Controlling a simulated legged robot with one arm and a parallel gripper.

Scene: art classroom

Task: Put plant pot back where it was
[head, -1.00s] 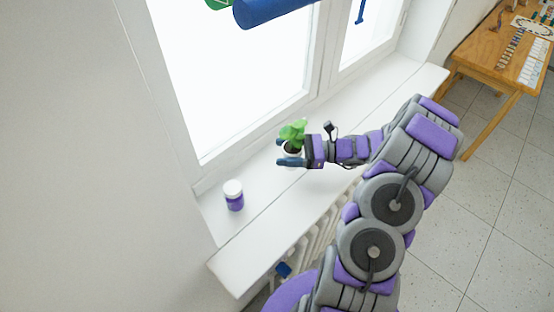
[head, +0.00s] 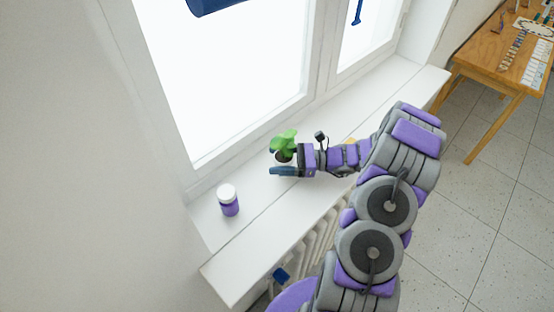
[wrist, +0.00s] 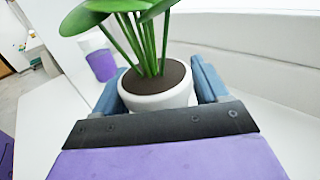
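The plant pot (wrist: 158,100) is small and white with dark soil and green leaves. In the head view the plant (head: 284,144) is over the window sill (head: 265,215), upright, partly hidden by the gripper. My gripper (head: 280,164) reaches in from the right, level with the pot. In the wrist view its blue fingers (wrist: 160,88) lie on both sides of the pot, close against it, so it looks shut on the pot. I cannot tell whether the pot's base touches the sill.
A white-lidded purple jar (head: 229,202) stands on the sill left of the pot; it also shows in the wrist view (wrist: 101,62). The window is behind, a radiator (head: 312,243) below the sill. A wooden table (head: 505,60) stands far right. The sill between jar and pot is clear.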

